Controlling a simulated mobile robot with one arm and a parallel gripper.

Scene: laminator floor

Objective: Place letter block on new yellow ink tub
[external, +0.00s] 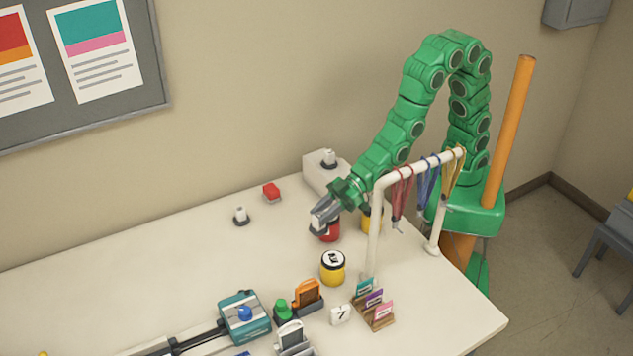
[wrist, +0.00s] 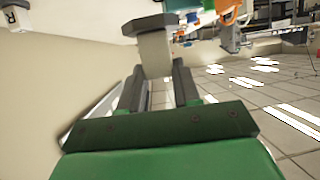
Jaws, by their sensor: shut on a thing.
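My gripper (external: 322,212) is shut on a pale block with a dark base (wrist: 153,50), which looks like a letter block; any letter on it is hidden. The block shows in the external view (external: 318,226), tilted, in front of part of a red tub (external: 331,235); I cannot tell whether they touch. A yellow tub (external: 333,272) with a black-and-white mark on its lid stands nearer the camera, apart from my gripper. Another yellow tub (external: 371,222) is partly hidden behind the rack post. I cannot tell which yellow tub is new.
A white rack (external: 374,240) with hanging lanyards stands close right of my gripper. A white block (external: 240,214) and a red item (external: 271,192) are to the left. A teal device (external: 243,318), a card holder (external: 378,318) and a "7" block (external: 340,315) are in front.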

